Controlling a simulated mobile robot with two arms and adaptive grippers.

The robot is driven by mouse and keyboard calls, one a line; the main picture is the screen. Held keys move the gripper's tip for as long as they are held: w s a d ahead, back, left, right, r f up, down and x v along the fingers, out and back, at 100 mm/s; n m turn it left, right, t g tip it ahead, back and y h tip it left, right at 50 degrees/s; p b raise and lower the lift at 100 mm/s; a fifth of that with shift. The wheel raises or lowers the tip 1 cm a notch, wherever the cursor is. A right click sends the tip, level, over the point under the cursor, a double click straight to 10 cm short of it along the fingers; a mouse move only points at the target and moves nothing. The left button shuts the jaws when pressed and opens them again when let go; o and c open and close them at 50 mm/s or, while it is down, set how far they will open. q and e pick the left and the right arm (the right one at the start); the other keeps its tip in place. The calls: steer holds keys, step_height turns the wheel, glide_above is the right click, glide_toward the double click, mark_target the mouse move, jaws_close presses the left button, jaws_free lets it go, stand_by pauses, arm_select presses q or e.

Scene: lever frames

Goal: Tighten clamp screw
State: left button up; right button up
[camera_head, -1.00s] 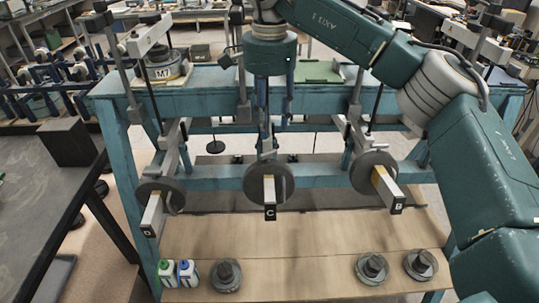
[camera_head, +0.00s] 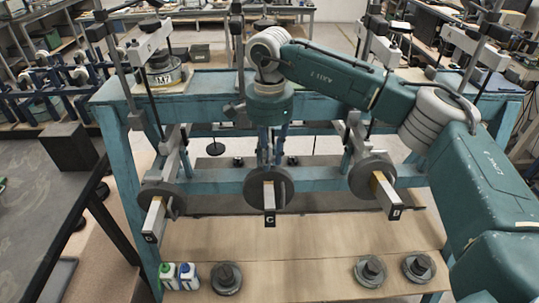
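My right gripper (camera_head: 272,158) points down at the middle lever of the blue frame, just above and behind its round weight (camera_head: 262,190). The middle lever ends in a block marked C (camera_head: 269,216). The clamp screw cannot be made out; it may be hidden behind my gripper. My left gripper is out of view.
The blue frame (camera_head: 215,88) carries a lever on each side too, with weights (camera_head: 161,198) and (camera_head: 372,176). Loose weights (camera_head: 226,277) and two small bottles (camera_head: 188,275) stand on the wooden board (camera_head: 300,245) below. A dark table (camera_head: 40,190) is at the left.

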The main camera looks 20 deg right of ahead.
jaws_close()
steer(key=shift+w+a+m+b, duration=0.1)
steer(key=shift+m+b, duration=0.25)
steer(key=shift+m, duration=0.65)
steer(key=shift+m+h, duration=0.4)
steer(key=shift+m, duration=0.4)
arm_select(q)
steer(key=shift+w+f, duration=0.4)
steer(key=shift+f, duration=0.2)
arm_select(e)
steer(key=shift+w+a+m+g, duration=0.15)
steer(key=shift+m+g, duration=0.25)
steer(key=shift+m, duration=1.4)
steer(key=o, duration=0.7)
jaws_free()
steer(key=shift+c, duration=0.2)
steer(key=shift+w+a+r, duration=0.1)
steer(key=shift+a+r, duration=0.1)
steer(key=shift+r, duration=1.7)
steer(key=shift+w+a+r, duration=0.1)
steer(key=shift+a+r, duration=0.05)
steer(key=shift+r, duration=1.7)
